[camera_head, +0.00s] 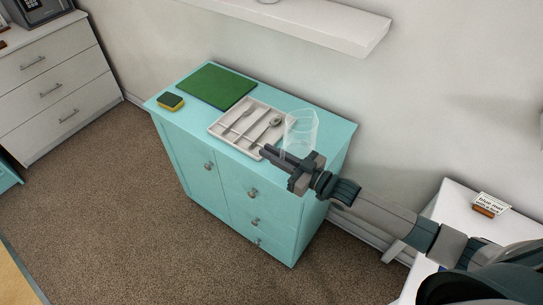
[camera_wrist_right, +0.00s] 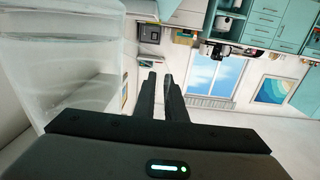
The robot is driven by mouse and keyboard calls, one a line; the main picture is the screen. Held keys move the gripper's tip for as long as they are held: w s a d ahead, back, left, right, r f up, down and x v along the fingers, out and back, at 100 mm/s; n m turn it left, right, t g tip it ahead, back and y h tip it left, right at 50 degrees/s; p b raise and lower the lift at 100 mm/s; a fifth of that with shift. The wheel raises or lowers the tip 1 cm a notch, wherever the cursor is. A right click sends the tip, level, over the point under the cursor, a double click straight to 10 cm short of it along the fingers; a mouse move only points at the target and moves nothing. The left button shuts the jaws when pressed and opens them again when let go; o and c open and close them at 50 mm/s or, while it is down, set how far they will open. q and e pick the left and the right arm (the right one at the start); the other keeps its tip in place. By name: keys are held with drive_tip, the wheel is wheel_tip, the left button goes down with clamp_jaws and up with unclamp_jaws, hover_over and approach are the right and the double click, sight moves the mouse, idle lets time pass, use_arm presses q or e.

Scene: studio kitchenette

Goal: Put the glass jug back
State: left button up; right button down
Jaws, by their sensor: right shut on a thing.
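The clear glass jug (camera_head: 301,128) is at the right part of the turquoise cabinet top, beside the cutlery tray, in the head view. It also fills the left side of the right wrist view (camera_wrist_right: 65,65), close to the fingers. My right gripper (camera_head: 265,152) reaches in from the right, in front of the jug's lower part. Its fingers (camera_wrist_right: 160,80) are nearly together, shut on the jug, probably at its handle; the grip point is hard to see. The jug looks upright. Its base is partly hidden, so I cannot tell whether it touches the top. My left gripper is out of view.
A white cutlery tray (camera_head: 228,136), a green board (camera_head: 216,86) and a yellow-green sponge (camera_head: 170,102) lie on the turquoise cabinet (camera_head: 325,128). A white wall shelf (camera_head: 318,22) hangs above. A white table (camera_head: 455,207) with a small sign (camera_head: 491,204) stands right.

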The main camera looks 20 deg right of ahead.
drive_tip(key=shift+f, duration=0.9)
drive_tip(key=c, duration=2.2)
unclamp_jaws()
drive_tip(key=shift+f, duration=0.2)
drive_tip(key=o, duration=0.4)
drive_tip(key=shift+r, duration=0.25)
